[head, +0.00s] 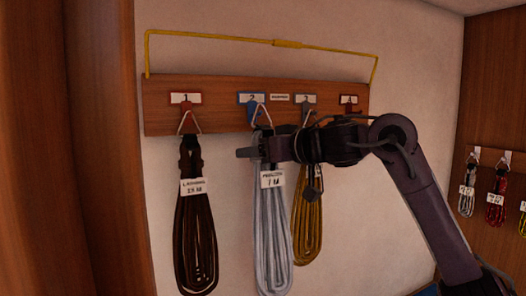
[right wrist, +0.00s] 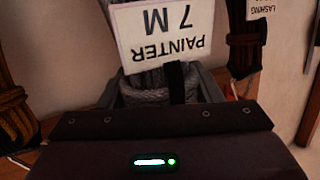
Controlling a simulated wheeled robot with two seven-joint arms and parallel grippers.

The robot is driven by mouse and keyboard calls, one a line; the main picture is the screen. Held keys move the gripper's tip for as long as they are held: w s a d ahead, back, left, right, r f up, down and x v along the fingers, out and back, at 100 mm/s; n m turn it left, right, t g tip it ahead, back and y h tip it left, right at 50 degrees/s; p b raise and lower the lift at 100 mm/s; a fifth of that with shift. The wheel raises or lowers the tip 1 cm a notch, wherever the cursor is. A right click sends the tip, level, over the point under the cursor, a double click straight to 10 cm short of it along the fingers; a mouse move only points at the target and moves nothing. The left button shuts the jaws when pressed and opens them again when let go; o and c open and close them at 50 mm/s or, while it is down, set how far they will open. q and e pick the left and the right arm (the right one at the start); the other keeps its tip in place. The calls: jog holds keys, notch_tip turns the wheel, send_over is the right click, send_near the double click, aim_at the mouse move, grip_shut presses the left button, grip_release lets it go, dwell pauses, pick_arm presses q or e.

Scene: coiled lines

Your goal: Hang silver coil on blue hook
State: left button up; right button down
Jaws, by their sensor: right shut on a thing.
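The silver coil (head: 272,235) hangs upright below the blue hook (head: 258,112) under plate 2. It has a white tag reading "PAINTER", which shows upside down in the right wrist view (right wrist: 160,32). The coil's metal triangle ring (head: 260,118) is at the blue hook; I cannot tell whether it is seated over it. My right gripper (head: 256,152) reaches in from the right and is shut on the coil's bound top, just below the ring. In the right wrist view its fingers (right wrist: 162,92) flank the grey rope and black band. My left gripper is not in view.
A dark brown coil (head: 195,235) hangs on red hook 1 to the left. A mustard coil (head: 308,225) hangs on grey hook 3, close on the right. Dark red hook 4 (head: 350,106) is bare. A yellow rod (head: 220,37) arches above the board (head: 220,117).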

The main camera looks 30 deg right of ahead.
jog(key=shift+w, duration=0.45)
jog(key=shift+w+d+f, duration=0.1)
jog(key=shift+w+f, duration=0.4)
jog(key=shift+w, duration=0.1)
jog(key=shift+c, duration=1.9)
grip_release()
jog(key=shift+s, duration=0.1)
jog(key=shift+f, duration=0.2)
jog(key=b+v, duration=0.1)
jog(key=v, duration=0.3)
jog(key=b+v, duration=0.2)
jog(key=v, duration=0.2)
jog(key=shift+r, duration=0.2)
